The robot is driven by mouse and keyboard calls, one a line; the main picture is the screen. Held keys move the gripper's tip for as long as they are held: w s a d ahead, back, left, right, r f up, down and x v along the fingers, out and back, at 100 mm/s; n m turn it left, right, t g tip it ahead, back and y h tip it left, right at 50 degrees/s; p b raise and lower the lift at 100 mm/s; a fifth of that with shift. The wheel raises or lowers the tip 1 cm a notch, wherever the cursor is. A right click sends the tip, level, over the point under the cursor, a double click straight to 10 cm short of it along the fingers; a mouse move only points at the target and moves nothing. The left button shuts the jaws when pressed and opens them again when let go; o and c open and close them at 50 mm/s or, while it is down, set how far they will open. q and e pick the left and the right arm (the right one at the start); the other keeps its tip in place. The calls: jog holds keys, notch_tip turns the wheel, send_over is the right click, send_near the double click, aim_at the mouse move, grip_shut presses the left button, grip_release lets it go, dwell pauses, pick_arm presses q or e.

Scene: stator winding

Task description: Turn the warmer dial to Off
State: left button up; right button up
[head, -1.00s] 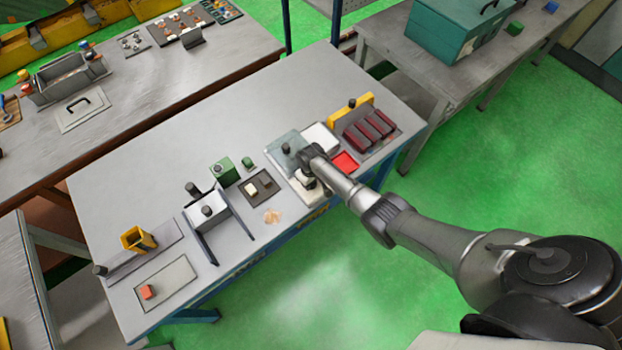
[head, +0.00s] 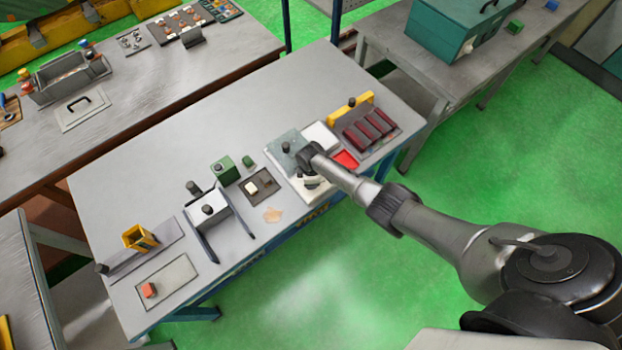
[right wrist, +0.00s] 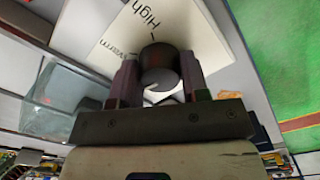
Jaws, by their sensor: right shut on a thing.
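The warmer is a pale unit near the front edge of the middle table, with a white panel (right wrist: 196,25) that reads "High" and "Warm" in the right wrist view. The dark round dial (right wrist: 158,62) stands on this panel, with a light mark on its face toward the lower left. My right gripper (right wrist: 158,78) has one finger on each side of the dial and is shut on it. An Off label cannot be made out. My left gripper is not in view.
A glassy lid (head: 284,147) with a black knob lies just behind the warmer's front. A red tray (head: 345,160) and a rack of dark red rolls (head: 369,131) stand close at right. A dark tray (head: 258,186) is at left. The table's back left is clear.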

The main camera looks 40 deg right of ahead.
jog(key=shift+n, duration=1.1)
jog(key=o, duration=0.9)
jog(key=shift+r, duration=0.65)
jog(key=shift+r+p, duration=0.85)
jog(key=shift+r, duration=5.4)
